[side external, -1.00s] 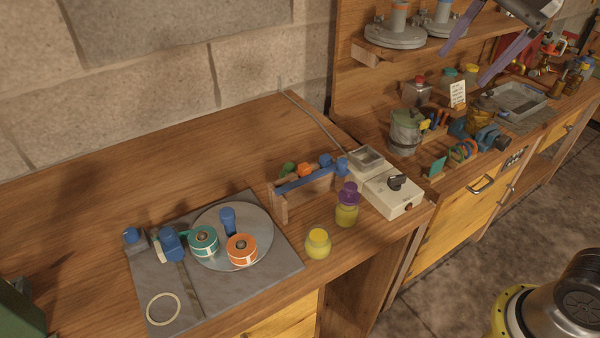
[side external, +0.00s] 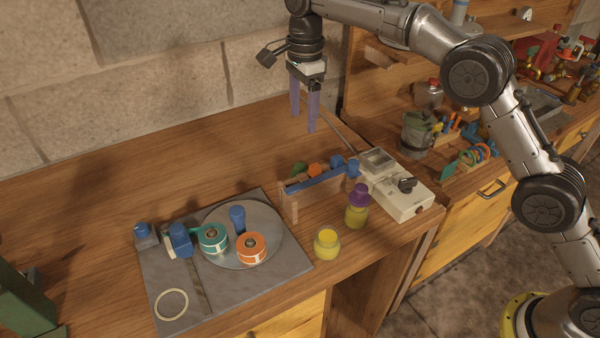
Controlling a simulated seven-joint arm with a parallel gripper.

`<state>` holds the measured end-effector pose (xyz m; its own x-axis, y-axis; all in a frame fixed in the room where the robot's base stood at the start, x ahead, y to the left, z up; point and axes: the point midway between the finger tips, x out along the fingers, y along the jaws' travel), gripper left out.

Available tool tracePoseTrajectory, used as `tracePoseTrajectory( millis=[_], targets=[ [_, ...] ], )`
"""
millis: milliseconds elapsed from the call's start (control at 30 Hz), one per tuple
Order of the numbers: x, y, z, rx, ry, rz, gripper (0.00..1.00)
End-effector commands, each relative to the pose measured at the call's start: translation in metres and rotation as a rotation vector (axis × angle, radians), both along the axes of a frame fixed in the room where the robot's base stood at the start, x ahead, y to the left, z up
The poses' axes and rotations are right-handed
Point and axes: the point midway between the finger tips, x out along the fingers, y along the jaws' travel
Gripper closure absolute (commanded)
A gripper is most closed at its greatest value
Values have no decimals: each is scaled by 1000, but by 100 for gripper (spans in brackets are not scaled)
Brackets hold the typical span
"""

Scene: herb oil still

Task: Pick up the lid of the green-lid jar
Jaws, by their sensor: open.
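I cannot make out a jar with a green lid in this view. My gripper (side external: 303,121) hangs above the back of the wooden bench, its two purple fingers pointing down, apart and empty. A small yellow jar (side external: 327,246) stands near the bench's front edge; whether it has a lid on is hard to tell. A yellow jar with a purple lid (side external: 357,212) stands to its right. A clear jar with a red top (side external: 428,95) is on the right-hand bench. My arm hides part of the area beside it.
A small rack (side external: 318,180) with blue, orange and green pieces stands below my gripper in the picture. A grey board (side external: 215,295) with tape rolls lies front left. The bench's back left is clear.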

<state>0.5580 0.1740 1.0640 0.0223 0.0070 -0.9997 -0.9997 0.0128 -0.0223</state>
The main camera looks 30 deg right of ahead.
Motion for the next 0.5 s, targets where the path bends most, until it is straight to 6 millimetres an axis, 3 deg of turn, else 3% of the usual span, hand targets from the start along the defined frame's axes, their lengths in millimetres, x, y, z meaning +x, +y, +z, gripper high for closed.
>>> tracePoseTrajectory(
  millis=[500],
  targets=[
    [-2, 7, -82, -8, 25, 14, 26]
  ],
)
